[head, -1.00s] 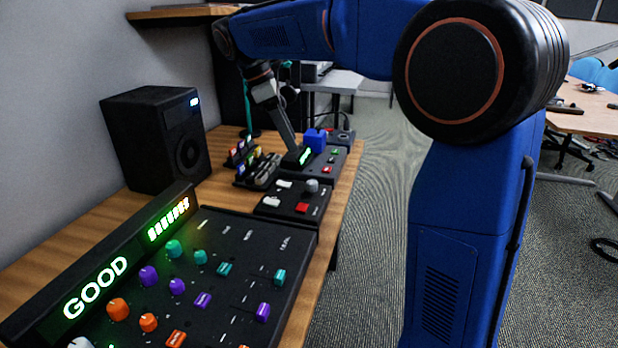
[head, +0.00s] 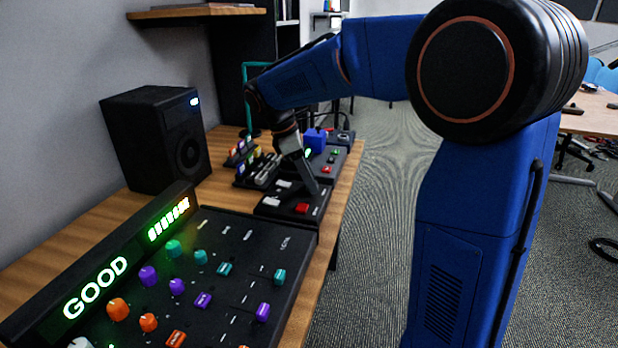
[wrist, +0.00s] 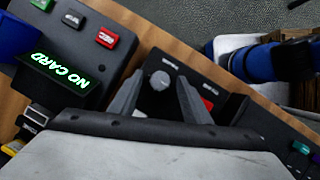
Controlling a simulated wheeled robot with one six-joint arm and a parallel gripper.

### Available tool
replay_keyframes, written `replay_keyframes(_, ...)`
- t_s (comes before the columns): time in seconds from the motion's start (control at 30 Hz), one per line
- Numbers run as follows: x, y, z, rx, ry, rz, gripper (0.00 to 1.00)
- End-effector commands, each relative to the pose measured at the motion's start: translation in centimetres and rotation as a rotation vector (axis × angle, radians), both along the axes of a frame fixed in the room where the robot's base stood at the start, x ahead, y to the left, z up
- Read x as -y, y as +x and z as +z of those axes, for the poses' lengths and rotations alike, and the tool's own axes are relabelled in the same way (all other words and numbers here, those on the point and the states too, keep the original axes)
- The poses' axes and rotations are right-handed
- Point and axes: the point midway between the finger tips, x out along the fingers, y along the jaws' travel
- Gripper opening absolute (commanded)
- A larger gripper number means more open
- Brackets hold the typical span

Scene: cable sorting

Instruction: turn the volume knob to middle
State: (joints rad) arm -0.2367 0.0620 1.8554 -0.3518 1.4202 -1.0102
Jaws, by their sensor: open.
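The volume knob, a round grey knob (wrist: 160,81), stands on a small black panel (wrist: 205,68). It shows in the wrist view between the two fingertips of my gripper (wrist: 157,85). My gripper is open, with one finger on each side of the knob; I cannot tell whether either finger touches it. In the head view my gripper (head: 313,187) is over the right part of the same panel (head: 268,210) and hides the knob. The knob's pointer mark is too small to read.
A larger mixer (head: 245,250) with several coloured knobs is in front. A card reader display (wrist: 62,72) reads NO CARD. A black speaker (head: 155,140) stands at left.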

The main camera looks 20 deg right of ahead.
Motion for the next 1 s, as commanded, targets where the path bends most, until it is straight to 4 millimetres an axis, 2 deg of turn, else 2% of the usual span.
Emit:
replay_keyframes(0.2, 0.02, 0.01, -0.04, 0.000, 0.000, 0.000, 0.44)
replay_keyframes(0.23, 0.02, 0.01, -0.04, 0.000, 0.000, 0.000, 0.41)
replay_keyframes(0.4, 0.01, 0.01, -0.03, 0.000, 0.000, 0.000, 0.03)
replay_keyframes(0.77, 0.04, 0.07, -0.02, 0.000, 0.000, -0.042, 0.03)
replay_keyframes(1.0, 0.12, 0.25, -0.02, 0.001, 0.000, -0.186, 0.03)
